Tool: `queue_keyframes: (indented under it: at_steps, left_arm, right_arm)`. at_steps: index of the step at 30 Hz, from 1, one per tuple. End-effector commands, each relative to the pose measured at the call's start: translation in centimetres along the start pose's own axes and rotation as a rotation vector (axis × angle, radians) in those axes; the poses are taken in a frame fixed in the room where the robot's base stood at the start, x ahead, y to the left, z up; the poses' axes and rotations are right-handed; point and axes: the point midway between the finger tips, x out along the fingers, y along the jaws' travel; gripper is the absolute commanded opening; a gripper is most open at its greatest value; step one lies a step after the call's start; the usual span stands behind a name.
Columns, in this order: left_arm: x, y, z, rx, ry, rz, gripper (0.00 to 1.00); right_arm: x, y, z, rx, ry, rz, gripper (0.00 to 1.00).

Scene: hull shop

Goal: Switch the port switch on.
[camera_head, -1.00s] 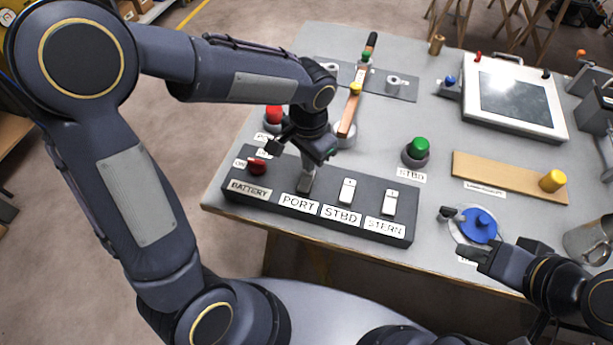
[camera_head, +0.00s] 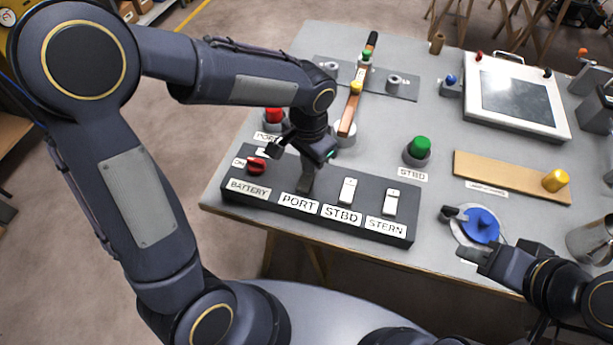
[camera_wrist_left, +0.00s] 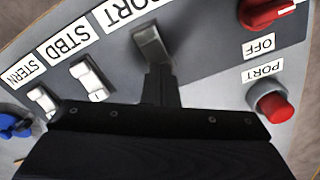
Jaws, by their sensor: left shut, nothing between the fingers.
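The port switch is a rocker on the dark switch panel (camera_head: 262,205), above the PORT label. In the left wrist view the port switch (camera_wrist_left: 152,45) looks grey and shaded. My left gripper (camera_head: 306,186) is shut and empty, pointing down at this switch and hiding most of it in the head view. In the left wrist view its fingertips (camera_wrist_left: 157,75) are at the switch's near end; I cannot tell whether they touch. My right gripper (camera_head: 503,255) is by the blue knob at the right; its fingertips are unclear.
The white STBD (camera_head: 347,191) and STERN (camera_head: 390,202) switches stand right of the port switch. A red battery knob (camera_head: 256,165) is on its left. A red button (camera_head: 273,115) stands behind the panel, a green button (camera_head: 418,147) to the right.

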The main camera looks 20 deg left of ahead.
Motion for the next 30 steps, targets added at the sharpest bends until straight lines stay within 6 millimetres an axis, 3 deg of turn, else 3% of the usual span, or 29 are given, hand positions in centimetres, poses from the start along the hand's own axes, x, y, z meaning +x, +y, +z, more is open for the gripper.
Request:
queue_keyframes:
  at_steps: [17,30]
  left_arm:
    - [0.7,0.0,0.0,0.0,-0.001,0.0,0.0]
    - [-2.5,0.0,0.0,0.0,0.0,0.0,0.0]
  right_arm:
    - [0.4,0.2,0.2,0.0,0.0,0.0,0.34]
    - [-1.7,-0.8,-0.9,0.0,0.0,0.0,0.34]
